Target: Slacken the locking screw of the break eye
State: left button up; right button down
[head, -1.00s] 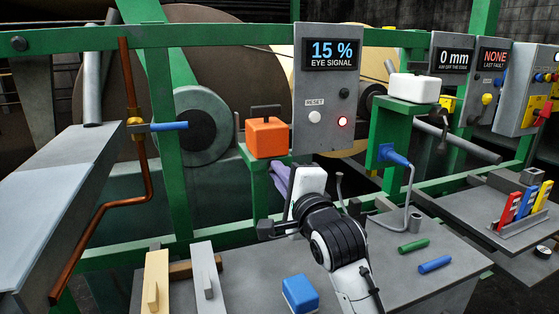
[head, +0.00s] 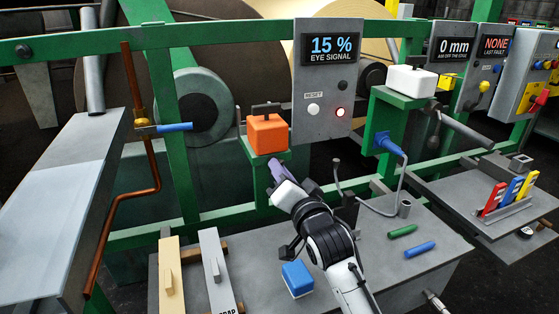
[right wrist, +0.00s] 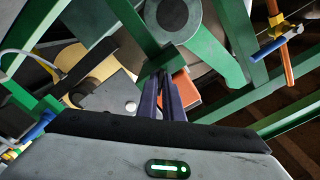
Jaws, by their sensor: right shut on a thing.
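My right gripper (head: 273,163) reaches up from the bench, its purple fingers just below the orange box (head: 267,134) on a green bracket (head: 262,172). In the right wrist view the two fingers (right wrist: 161,80) are close together beside the orange box (right wrist: 185,88). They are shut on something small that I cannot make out. The locking screw does not show clearly, and which part is the break eye is uncertain. The panel (head: 327,100) reads 15 % eye signal, with a lit red lamp. My left gripper is not in view.
The bench holds a blue block (head: 297,279), a green cylinder (head: 402,231) and a blue cylinder (head: 420,249). A copper pipe (head: 155,176) stands at left.

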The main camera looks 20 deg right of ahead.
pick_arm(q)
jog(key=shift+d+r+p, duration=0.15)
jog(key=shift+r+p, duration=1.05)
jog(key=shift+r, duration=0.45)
pick_arm(e)
jog(key=shift+n, duration=2.2)
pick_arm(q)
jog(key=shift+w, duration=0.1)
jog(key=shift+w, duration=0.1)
pick_arm(e)
jog(key=c, duration=1.9)
grip_release()
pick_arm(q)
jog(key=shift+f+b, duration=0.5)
pick_arm(e)
jog(key=s, duration=1)
jog(key=shift+s+d, duration=0.15)
